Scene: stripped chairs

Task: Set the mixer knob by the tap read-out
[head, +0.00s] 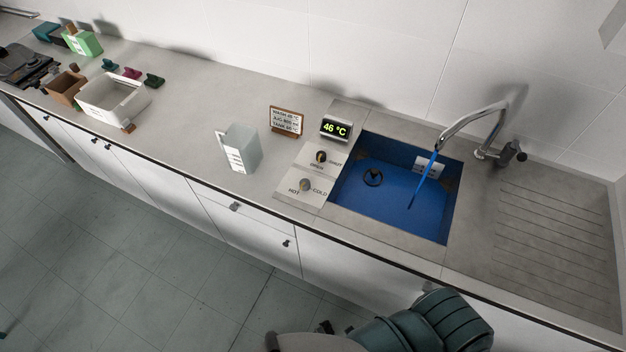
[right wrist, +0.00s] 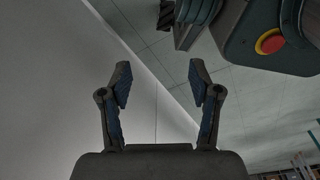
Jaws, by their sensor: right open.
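The tap read-out (head: 335,128) shows 46 °C in green digits, behind the control panel left of the sink. The mixer knob (head: 305,185) sits on the front panel between the words HOT and COLD. A second knob (head: 320,157) with a yellow mark sits behind it; its label is too small to read. The tap (head: 478,118) arches over the blue sink basin (head: 390,205), and a blue stream (head: 427,172) falls from it. My right gripper (right wrist: 160,82) is open and empty in the right wrist view, away from the knob. My left gripper is not in view.
A brown-framed sign (head: 285,121) with small print and a translucent jug (head: 240,147) stand left of the panel. A white tub (head: 112,97) and a brown box (head: 65,86) stand farther left. A ribbed drainboard (head: 555,230) lies right of the sink. The counter between tub and jug is clear.

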